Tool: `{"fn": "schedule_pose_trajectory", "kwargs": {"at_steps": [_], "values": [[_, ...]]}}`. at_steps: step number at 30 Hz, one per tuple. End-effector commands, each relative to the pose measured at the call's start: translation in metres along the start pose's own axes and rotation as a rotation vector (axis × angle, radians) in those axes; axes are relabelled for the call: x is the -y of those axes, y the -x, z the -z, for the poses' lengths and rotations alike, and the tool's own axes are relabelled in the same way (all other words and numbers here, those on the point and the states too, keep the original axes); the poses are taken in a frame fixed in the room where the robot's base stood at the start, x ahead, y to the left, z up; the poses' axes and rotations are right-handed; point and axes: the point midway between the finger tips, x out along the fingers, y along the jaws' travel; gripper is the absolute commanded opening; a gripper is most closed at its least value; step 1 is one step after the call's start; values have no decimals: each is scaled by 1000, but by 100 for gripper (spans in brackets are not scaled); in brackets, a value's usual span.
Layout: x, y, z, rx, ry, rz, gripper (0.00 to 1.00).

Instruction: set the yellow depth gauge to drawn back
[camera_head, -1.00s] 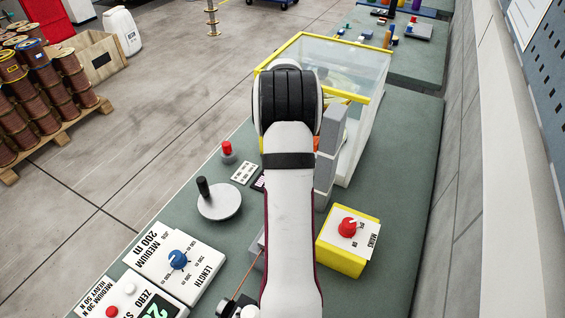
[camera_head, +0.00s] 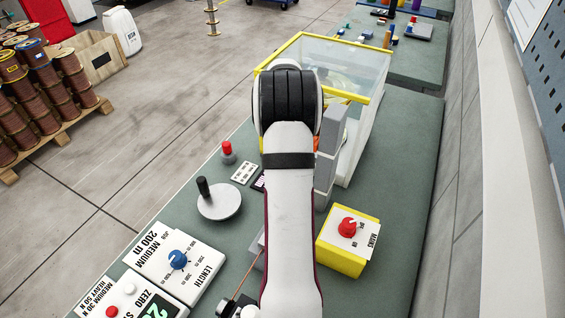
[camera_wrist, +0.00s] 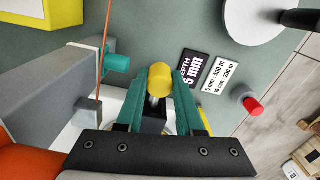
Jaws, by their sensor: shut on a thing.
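The yellow depth gauge knob (camera_wrist: 161,75) shows in the wrist view, a rounded yellow cap on a metal stem. My gripper (camera_wrist: 160,88) has teal fingers, one on each side of the yellow knob, and it is shut on it. In the head view my own arm hides the gauge and the gripper. How far the gauge is drawn out I cannot tell.
A grey block (camera_wrist: 50,85) with a teal knob (camera_wrist: 118,63) and a copper wire stands left of the fingers. A red button (camera_wrist: 252,106) and a white crank disc (camera_head: 219,202) are nearby. The yellow MAINS box (camera_head: 341,258) is right of my arm.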

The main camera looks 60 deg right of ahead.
Motion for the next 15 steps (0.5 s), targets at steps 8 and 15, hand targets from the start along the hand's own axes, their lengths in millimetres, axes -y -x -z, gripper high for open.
{"fn": "schedule_pose_trajectory", "kwargs": {"at_steps": [8, 15], "values": [[2, 2, -12, -2, 3, -1, 0], [10, 1, -61, -2, 3, 0, 0]]}}
